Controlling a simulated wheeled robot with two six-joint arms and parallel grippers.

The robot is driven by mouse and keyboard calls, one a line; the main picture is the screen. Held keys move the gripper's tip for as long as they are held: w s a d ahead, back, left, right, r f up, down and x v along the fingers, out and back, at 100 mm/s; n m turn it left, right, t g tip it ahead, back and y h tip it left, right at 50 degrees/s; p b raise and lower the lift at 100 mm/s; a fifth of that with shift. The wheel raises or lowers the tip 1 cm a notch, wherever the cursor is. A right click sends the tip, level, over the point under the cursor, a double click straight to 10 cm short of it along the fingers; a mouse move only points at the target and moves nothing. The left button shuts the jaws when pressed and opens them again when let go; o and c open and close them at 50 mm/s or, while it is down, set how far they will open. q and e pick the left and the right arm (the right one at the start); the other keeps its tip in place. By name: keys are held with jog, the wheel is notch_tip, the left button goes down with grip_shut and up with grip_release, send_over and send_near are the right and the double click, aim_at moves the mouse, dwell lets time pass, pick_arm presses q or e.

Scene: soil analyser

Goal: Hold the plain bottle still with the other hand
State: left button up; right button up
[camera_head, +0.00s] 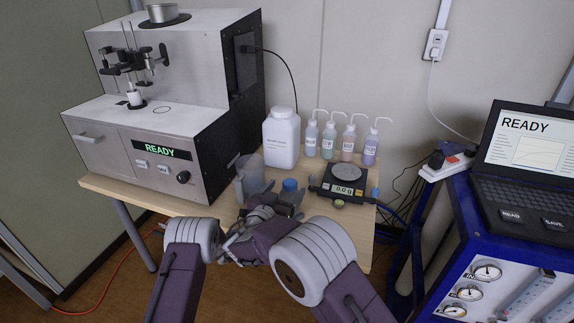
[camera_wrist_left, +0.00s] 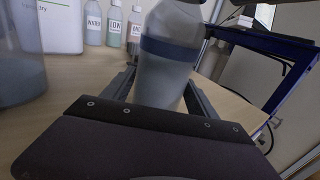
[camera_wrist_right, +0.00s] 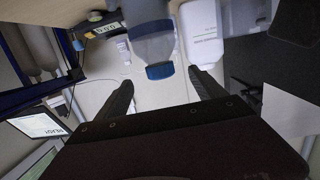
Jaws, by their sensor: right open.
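The plain bottle has a grey body, a blue band and a blue cap (camera_head: 289,185); it stands on the table. In the left wrist view the bottle (camera_wrist_left: 165,70) is upright between the fingers of my left gripper (camera_wrist_left: 161,80), one on each side; whether they press on it is unclear. In the right wrist view, which is upside down, the blue cap (camera_wrist_right: 160,71) shows just past the fingertips of my right gripper (camera_wrist_right: 160,82). That gripper is open and empty. In the head view my wrists hide the bottle's lower part.
A clear beaker (camera_head: 250,174) stands left of the bottle, a white jug (camera_head: 281,140) behind it. Several wash bottles (camera_head: 329,140) line the back. A scale (camera_head: 345,184) stands to the right and the analyser (camera_head: 150,130) to the left. A blue cart (camera_head: 455,220) is beyond the table.

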pick_arm(q)
jog(key=shift+o, duration=0.9)
